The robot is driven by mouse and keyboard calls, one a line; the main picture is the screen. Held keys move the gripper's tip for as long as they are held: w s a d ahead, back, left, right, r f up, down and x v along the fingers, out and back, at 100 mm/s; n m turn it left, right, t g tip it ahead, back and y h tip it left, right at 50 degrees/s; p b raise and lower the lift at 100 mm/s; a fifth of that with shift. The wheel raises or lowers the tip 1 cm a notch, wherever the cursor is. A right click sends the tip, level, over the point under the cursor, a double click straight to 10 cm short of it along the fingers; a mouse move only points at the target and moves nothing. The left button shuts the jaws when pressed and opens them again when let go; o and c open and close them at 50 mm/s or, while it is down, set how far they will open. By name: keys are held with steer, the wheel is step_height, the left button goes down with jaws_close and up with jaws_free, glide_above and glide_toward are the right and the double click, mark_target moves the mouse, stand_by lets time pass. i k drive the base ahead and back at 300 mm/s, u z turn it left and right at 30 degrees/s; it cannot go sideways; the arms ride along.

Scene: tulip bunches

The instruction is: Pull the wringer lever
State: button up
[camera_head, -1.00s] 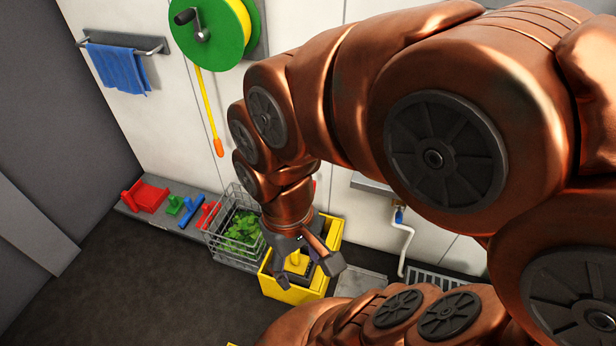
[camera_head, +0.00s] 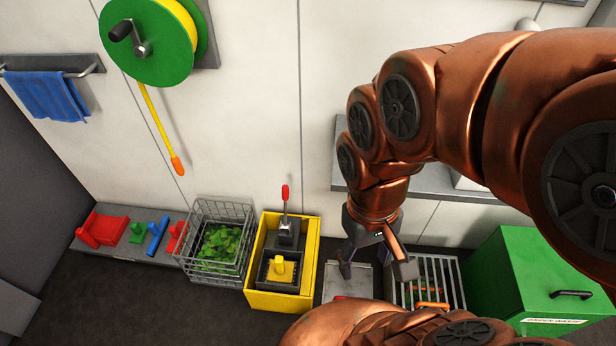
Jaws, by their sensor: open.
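The wringer lever (camera_head: 285,205) is a grey rod with a red grip, standing upright at the back of the wringer (camera_head: 290,240). The dark wringer sits in the yellow bucket (camera_head: 310,255) on the floor by the wall. A yellow piece (camera_head: 280,269) sits in the front of the bucket. My gripper (camera_head: 376,272) is open and empty, pointing down to the right of the bucket, apart from the lever. The lever is fully in view and nothing touches it.
A wire basket (camera_head: 212,215) with green leaves stands left of the bucket. A grey ledge (camera_head: 430,182) runs along the wall behind my arm. A grate (camera_head: 445,280) and a green bin (camera_head: 530,275) are at right. A green hose reel (camera_head: 150,40) hangs above left.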

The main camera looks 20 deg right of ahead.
mark_target(285, 190)
steer(key=z, duration=0.05)
steer(key=k, duration=0.5)
steer(key=u, duration=1.35)
steer(key=i, duration=1.4)
steer(key=z, duration=1.8)
